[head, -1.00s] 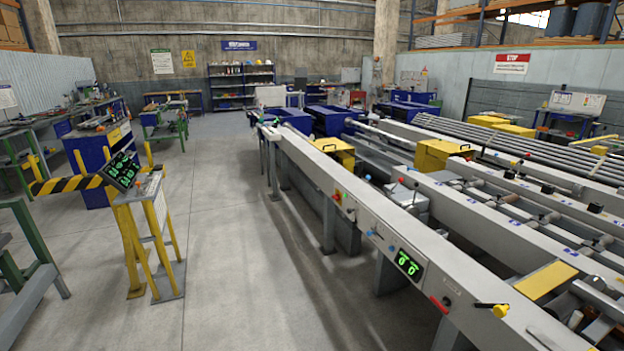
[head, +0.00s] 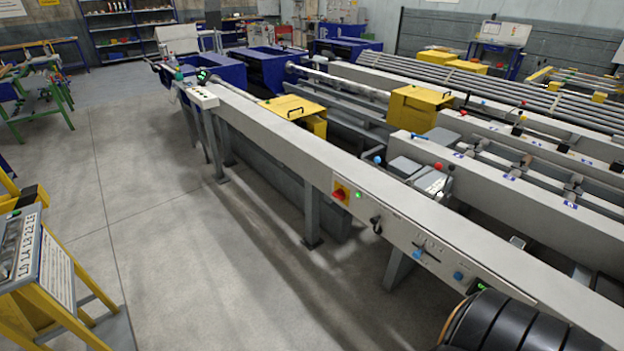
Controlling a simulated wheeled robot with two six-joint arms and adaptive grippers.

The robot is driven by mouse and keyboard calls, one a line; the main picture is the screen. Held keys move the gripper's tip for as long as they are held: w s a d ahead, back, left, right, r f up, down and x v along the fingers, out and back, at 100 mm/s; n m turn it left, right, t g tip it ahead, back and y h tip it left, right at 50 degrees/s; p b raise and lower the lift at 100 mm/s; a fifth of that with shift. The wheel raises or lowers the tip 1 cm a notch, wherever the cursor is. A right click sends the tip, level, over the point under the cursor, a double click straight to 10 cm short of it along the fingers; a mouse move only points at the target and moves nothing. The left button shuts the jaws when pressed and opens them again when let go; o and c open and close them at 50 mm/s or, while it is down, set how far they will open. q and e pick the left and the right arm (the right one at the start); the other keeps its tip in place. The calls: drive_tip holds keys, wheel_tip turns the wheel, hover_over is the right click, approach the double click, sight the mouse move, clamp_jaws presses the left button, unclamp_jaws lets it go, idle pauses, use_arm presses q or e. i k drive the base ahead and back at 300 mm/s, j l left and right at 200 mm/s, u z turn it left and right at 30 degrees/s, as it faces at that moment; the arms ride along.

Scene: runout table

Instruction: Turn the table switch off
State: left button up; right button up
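The runout table's long grey front beam (head: 270,122) runs from the far left to the lower right. On its front face is a red rotary switch on a yellow plate (head: 341,192), with a lit green lamp (head: 358,195) just right of it. Further right on the same face are a black knob (head: 376,225), a blue-knobbed slider (head: 418,254) and a blue button (head: 458,275). I cannot tell which control is the table switch from any readable label. Neither gripper shows in the head view.
A dark ribbed rounded shape (head: 500,325) covers the lower right, hiding part of the front panel. A yellow stand (head: 45,270) is at the lower left. The grey floor (head: 180,240) between stand and table is clear. Yellow boxes (head: 420,108) sit on the table.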

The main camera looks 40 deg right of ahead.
sight(339, 194)
drive_tip(key=i+j+z, duration=0.1)
drive_tip(key=i+z, duration=0.3)
drive_tip(key=i+j+z, duration=0.3)
drive_tip(key=i+z, duration=0.15)
drive_tip(key=i+j+z, duration=0.8)
drive_tip(key=j, duration=0.2)
